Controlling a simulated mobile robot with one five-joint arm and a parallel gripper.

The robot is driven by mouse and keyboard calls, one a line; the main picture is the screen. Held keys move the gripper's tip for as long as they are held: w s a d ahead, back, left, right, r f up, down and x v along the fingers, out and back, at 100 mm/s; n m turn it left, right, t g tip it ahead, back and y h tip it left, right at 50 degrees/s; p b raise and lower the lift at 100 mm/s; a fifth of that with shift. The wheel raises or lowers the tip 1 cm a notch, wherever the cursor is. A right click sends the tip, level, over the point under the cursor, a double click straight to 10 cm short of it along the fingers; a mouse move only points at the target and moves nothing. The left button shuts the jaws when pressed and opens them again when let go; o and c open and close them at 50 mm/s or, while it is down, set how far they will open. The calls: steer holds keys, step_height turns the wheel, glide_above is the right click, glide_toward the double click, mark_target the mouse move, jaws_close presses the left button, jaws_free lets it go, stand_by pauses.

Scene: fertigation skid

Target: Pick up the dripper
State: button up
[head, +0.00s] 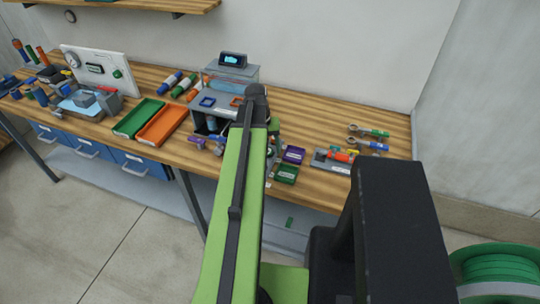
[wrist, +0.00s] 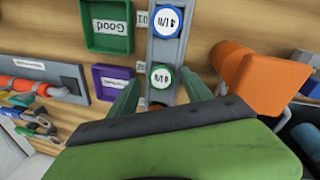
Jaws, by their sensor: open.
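In the wrist view, two round drippers sit on a narrow grey rail (wrist: 182,48): a blue-rimmed dripper (wrist: 167,21) and a green-rimmed dripper (wrist: 161,76), both with white faces and dark markings. My gripper (wrist: 160,76) is open. Its two green fingers stand on either side of the rail, around the green-rimmed dripper, with gaps visible on both sides. I cannot tell how high the fingertips are. In the head view my arm hides the drippers and most of the gripper.
A green tray (wrist: 110,46) labelled "Good" and a purple tray (wrist: 107,91) lie left of the rail. An orange block (wrist: 262,82) stands close to the right finger. A grey plate with an orange-red pipe (wrist: 20,86) is at far left. The wooden bench (head: 385,117) is clear at back right.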

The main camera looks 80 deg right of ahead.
steer(key=shift+r, duration=0.1)
jaws_close()
steer(key=shift+r, duration=0.1)
stand_by(0.3)
